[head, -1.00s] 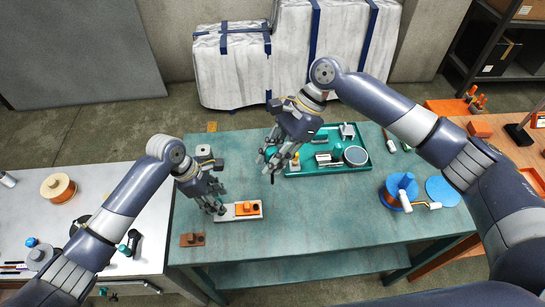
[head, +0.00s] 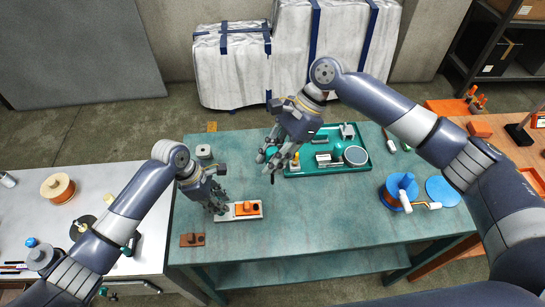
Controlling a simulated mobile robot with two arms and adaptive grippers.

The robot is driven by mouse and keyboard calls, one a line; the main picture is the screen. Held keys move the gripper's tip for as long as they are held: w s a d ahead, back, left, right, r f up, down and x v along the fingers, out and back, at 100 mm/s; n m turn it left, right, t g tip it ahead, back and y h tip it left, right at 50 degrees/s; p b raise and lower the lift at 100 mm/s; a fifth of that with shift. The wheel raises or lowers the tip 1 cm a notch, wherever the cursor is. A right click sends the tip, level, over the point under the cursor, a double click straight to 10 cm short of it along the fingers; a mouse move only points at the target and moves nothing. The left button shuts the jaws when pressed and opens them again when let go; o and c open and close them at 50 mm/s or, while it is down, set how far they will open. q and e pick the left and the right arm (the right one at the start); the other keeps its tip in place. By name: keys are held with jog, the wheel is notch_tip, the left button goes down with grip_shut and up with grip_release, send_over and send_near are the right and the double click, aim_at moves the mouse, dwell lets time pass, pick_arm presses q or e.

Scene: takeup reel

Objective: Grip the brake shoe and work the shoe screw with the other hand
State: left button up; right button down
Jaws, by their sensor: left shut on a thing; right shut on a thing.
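A pale plate (head: 226,217) with an orange block (head: 247,208) on it lies on the green workbench, left of centre. My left gripper (head: 217,208) is low at the plate's left end, its fingers shut on a small part there that they mostly hide. I cannot tell whether that part is the brake shoe or the shoe screw. My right gripper (head: 272,165) is above the bench, left of the teal tray and up and right of the plate. It is shut on a thin, dark tool (head: 272,179) that points down and is mostly hidden by the fingers.
The teal tray (head: 325,171) holds several small parts and a round grey disc (head: 356,155). A brown block (head: 192,240) lies at the bench's front left. A blue reel (head: 400,190) with a crank stands at the right. The middle front of the bench is clear.

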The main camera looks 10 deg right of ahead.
dwell(0.3)
jog(key=a+f+n, duration=0.1)
jog(key=a+f, duration=0.4)
jog(key=f, duration=0.5)
jog(key=shift+f+g, duration=0.3)
jog(key=shift+f, duration=1.05)
dwell(0.7)
jog(key=c, duration=2.2)
grip_release()
grip_shut()
